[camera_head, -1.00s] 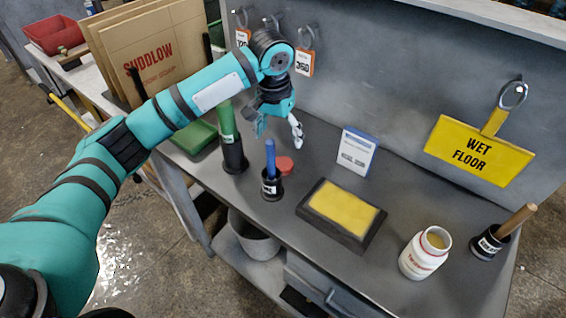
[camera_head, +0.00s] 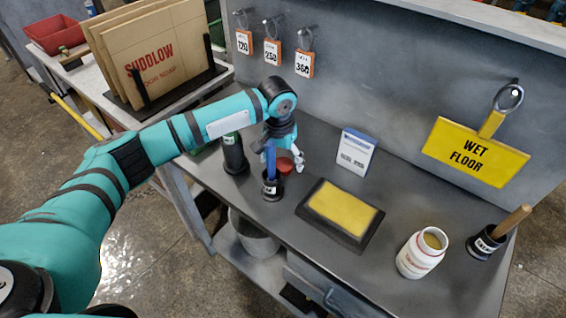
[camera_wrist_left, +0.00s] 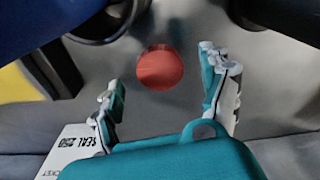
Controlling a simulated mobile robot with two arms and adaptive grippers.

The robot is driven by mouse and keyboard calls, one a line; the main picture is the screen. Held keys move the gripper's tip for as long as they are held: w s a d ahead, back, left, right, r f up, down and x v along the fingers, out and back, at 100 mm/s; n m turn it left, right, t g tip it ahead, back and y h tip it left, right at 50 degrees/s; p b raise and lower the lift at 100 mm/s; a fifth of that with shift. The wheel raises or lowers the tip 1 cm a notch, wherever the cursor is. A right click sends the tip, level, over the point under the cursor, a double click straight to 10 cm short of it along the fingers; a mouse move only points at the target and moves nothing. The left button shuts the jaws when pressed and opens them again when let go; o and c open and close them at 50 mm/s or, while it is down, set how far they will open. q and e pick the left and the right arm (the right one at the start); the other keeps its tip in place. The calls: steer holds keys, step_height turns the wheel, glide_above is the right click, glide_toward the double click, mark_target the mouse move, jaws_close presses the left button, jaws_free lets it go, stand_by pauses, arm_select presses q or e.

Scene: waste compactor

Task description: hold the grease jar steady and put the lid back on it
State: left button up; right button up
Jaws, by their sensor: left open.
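The red lid (camera_head: 285,166) lies flat on the grey bench, behind the pot with the blue handle. It shows as a red disc in the left wrist view (camera_wrist_left: 160,68). My left gripper (camera_head: 284,158) is open and points down over the lid. In the left wrist view my gripper (camera_wrist_left: 168,80) has its fingers apart on either side of the lid, with nothing between them held. The white grease jar (camera_head: 421,254) with red lettering stands upright and open at the right of the bench, yellowish inside. My right gripper is not in view.
A black pot with a blue handle (camera_head: 271,187) stands close in front of the lid. Another dark pot (camera_head: 234,154) is at its left. A yellow pad (camera_head: 342,208), a white card (camera_head: 355,152) and a wooden-handled pot (camera_head: 484,245) stand on the bench. A yellow sign (camera_head: 478,150) hangs behind.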

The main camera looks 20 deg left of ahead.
mark_target(283, 164)
arm_select(q)
steer(key=shift+w+f, duration=0.15)
steer(key=shift+f, duration=0.7)
steer(key=c, duration=0.9)
steer(key=shift+c, duration=0.2)
step_height(283, 164, up, 10)
steer(key=b, duration=0.1)
